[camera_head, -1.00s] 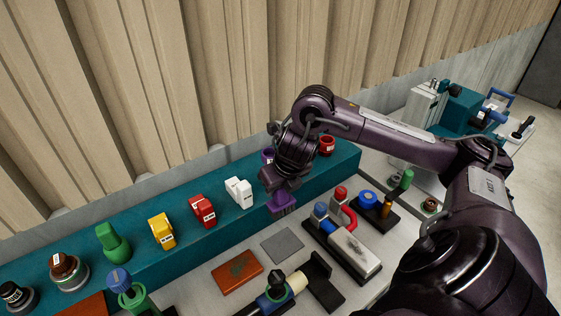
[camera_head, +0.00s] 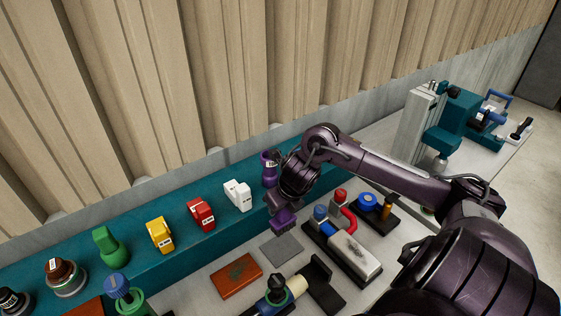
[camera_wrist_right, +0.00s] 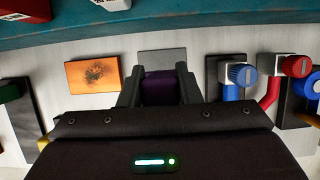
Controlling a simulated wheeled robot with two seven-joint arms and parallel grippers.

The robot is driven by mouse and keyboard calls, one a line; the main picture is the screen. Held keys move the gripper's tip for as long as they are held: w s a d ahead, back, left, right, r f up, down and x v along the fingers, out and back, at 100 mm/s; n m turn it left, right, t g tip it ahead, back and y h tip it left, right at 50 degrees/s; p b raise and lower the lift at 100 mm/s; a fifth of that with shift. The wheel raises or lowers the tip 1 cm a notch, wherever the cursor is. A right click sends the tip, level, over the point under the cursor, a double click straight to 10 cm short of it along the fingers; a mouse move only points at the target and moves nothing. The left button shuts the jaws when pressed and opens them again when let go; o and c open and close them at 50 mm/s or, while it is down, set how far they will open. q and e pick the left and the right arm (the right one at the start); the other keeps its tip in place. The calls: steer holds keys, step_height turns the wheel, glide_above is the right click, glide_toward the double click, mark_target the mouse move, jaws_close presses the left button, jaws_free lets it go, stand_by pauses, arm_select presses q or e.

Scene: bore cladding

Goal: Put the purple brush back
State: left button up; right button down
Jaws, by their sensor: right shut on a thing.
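The purple brush (camera_head: 283,219) is held in my right gripper (camera_head: 281,205), bristle side down, above the bench and just behind a grey square plate (camera_head: 282,249). In the right wrist view the purple brush (camera_wrist_right: 159,88) shows between the two dark fingers of my right gripper (camera_wrist_right: 159,78). Whether the bristles touch anything is hidden there. A purple holder (camera_head: 269,170) with a label stands on the teal ledge (camera_head: 165,265), behind and slightly left of the gripper. My left gripper is not in view.
White (camera_head: 238,195), red (camera_head: 201,213) and yellow (camera_head: 160,234) labelled pieces stand along the ledge. An orange marked plate (camera_head: 236,276) lies left of the grey plate. A block with blue and red knobs (camera_head: 343,250) stands right. A teal machine (camera_head: 455,122) is farther right.

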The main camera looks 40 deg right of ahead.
mark_target(287, 225)
step_height(287, 225, down, 11)
steer(key=shift+f+p, duration=0.1)
steer(key=shift+p, duration=0.2)
steer(key=c, duration=1.1)
jaws_free()
steer(key=shift+o, duration=0.2)
steer(key=shift+a+f, duration=0.1)
steer(key=shift+f, duration=0.2)
steer(key=b+v, duration=0.1)
steer(key=v, duration=0.7)
steer(key=shift+s+a+b, duration=0.1)
steer(key=shift+s+b, duration=0.05)
steer(key=shift+b, duration=0.15)
steer(key=shift+f, duration=0.1)
